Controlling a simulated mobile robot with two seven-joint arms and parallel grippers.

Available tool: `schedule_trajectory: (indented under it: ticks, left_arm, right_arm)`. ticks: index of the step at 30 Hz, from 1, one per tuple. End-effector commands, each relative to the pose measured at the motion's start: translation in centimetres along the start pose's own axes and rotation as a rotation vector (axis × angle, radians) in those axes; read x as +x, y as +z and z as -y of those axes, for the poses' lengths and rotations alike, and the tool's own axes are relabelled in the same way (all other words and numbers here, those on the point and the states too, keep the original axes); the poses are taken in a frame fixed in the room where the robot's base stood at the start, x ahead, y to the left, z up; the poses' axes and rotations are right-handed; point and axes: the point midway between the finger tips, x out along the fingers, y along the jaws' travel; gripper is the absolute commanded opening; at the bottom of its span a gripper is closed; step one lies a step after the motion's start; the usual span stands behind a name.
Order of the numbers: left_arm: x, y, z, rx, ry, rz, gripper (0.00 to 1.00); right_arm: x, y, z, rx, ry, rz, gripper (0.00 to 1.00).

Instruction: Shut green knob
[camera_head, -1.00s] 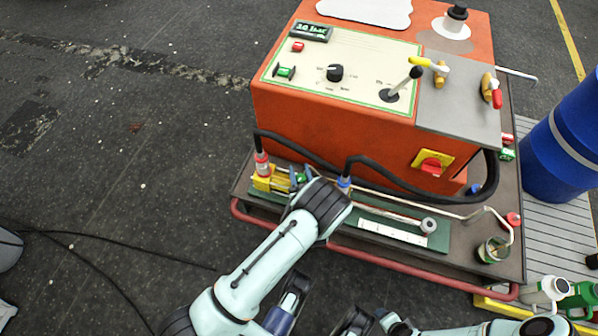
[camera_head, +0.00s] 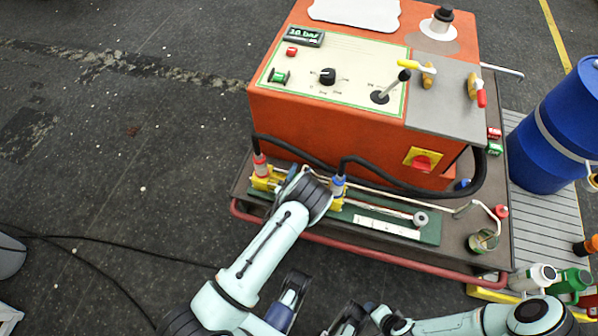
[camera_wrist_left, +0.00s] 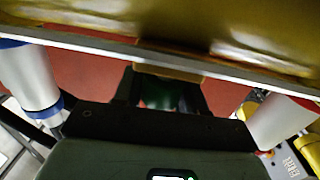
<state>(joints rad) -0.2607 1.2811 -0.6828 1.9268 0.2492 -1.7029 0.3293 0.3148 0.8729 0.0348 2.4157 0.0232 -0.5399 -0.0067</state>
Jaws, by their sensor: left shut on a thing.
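The green knob (camera_wrist_left: 165,96) shows in the left wrist view, dark and partly hidden between the two fingers of my left gripper (camera_wrist_left: 163,90). The gripper is shut on it. In the head view my left gripper (camera_head: 291,174) reaches the yellow fittings at the front of the orange machine, between the red-collared and blue-collared hose ends. The wrist covers the knob there. Dark parts that may be my right gripper (camera_head: 347,320) show at the bottom edge; their finger gap is unclear.
The orange machine (camera_head: 330,120) stands behind, with a black hose (camera_head: 400,187) looping across its front. The blue-collared fitting (camera_head: 338,187) stands close right of my left wrist. A red rail (camera_head: 370,258) edges the base. A blue barrel (camera_head: 555,130) stands at right. Left floor is mostly clear.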

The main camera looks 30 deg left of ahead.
Motion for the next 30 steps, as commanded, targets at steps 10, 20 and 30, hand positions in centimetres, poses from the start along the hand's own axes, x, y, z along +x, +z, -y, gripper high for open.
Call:
schedule_trajectory:
  ticks: [10, 20, 30]
  left_arm:
    - [-0.1, 0.1, -0.1, 0.001, 0.016, 0.003, 0.10]
    - [0.0, 0.1, 0.0, 0.001, 0.015, 0.002, 0.61]
    - [-1.5, 0.1, 0.1, 0.001, 0.013, 0.004, 0.61]
  right_arm:
    - [-0.1, 0.1, 0.0, -0.001, 0.000, 0.005, 0.61]
    - [-0.1, 0.1, 0.0, 0.000, 0.000, 0.004, 0.61]
    - [-0.5, 0.5, 0.2, -0.001, -0.001, 0.016, 0.61]
